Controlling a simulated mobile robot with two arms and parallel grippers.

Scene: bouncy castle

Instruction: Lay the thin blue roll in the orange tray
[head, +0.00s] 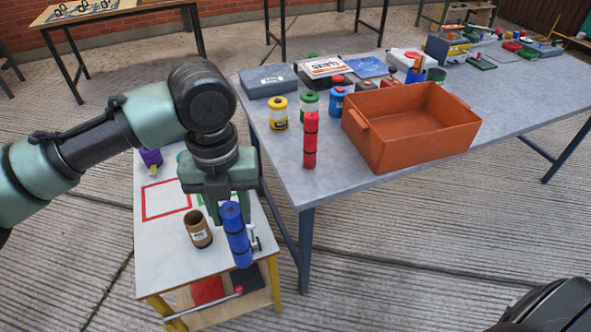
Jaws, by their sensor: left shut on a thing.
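The thin blue roll (238,240), with dark bands, hangs upright in my left gripper (222,208). The gripper is shut on its upper part, over the front right of the small white-topped table. I cannot tell whether its lower end touches anything. The orange tray (403,154) is an open, deep box on the large grey table, to the right of and beyond the gripper. The part of its floor that shows is empty. My right gripper is not in view.
A red roll (310,140) stands left of the tray near the grey table's (340,190) edge. Yellow (279,114), green (309,104) and blue (336,103) jars stand behind it. A brown cup (198,229) stands on the small table (160,240), left of the blue roll.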

